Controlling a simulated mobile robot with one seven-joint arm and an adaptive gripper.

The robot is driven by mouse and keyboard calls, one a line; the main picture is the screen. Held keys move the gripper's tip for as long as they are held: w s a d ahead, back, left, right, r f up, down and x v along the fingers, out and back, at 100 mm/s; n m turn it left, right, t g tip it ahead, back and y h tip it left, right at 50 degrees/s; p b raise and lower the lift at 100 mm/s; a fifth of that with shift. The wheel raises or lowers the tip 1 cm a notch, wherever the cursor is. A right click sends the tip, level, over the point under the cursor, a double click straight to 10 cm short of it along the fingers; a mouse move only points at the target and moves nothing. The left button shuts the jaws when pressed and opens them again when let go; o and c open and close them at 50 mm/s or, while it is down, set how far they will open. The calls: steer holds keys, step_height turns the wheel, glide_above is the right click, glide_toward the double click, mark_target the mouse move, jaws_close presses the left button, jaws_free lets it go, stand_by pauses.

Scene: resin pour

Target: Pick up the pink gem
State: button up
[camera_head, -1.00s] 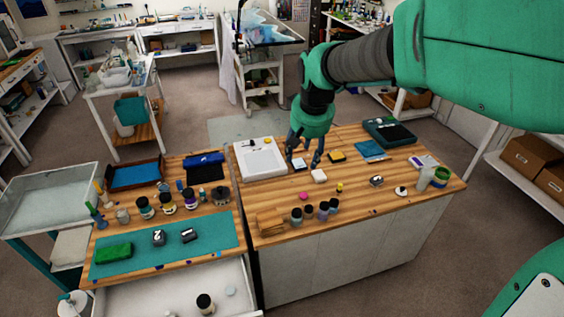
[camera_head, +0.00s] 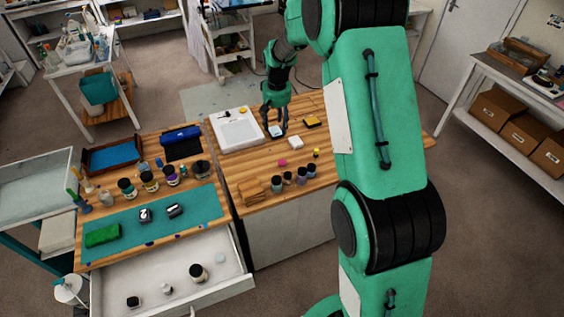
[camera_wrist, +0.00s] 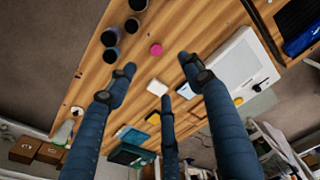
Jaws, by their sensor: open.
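The pink gem (camera_head: 282,162) is a small pink piece lying on the wooden worktop, behind a row of small dark jars. It also shows in the wrist view (camera_wrist: 156,49), near the top centre, beyond and roughly between the fingertips. My gripper (camera_head: 275,131) is above the worktop, farther back than the gem and slightly left of it, by the white tray. In the wrist view, its blue fingers (camera_wrist: 158,85) are spread, with nothing held between them. The gem is apart from all of them.
Several small jars (camera_head: 289,178) stand just in front of the gem. A white block (camera_head: 296,143) and a yellow-black item (camera_head: 312,121) lie behind it. Bare wood surrounds the gem.

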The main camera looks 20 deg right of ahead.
steer(key=g+p, duration=0.1)
steer(key=p, duration=0.1)
glide_above(282, 161)
step_height(282, 161, down, 13)
steer(key=shift+w+a+f, duration=0.15)
steer(key=shift+a, duration=0.1)
steer(key=shift+f, duration=0.1)
steer(key=shift+f+p, duration=0.35)
steer(key=shift+f, duration=3.85)
steer(key=shift+f, duration=0.15)
steer(key=shift+d+f+p, duration=0.2)
steer(key=shift+f+p, duration=0.15)
steer(key=shift+f, duration=2.1)
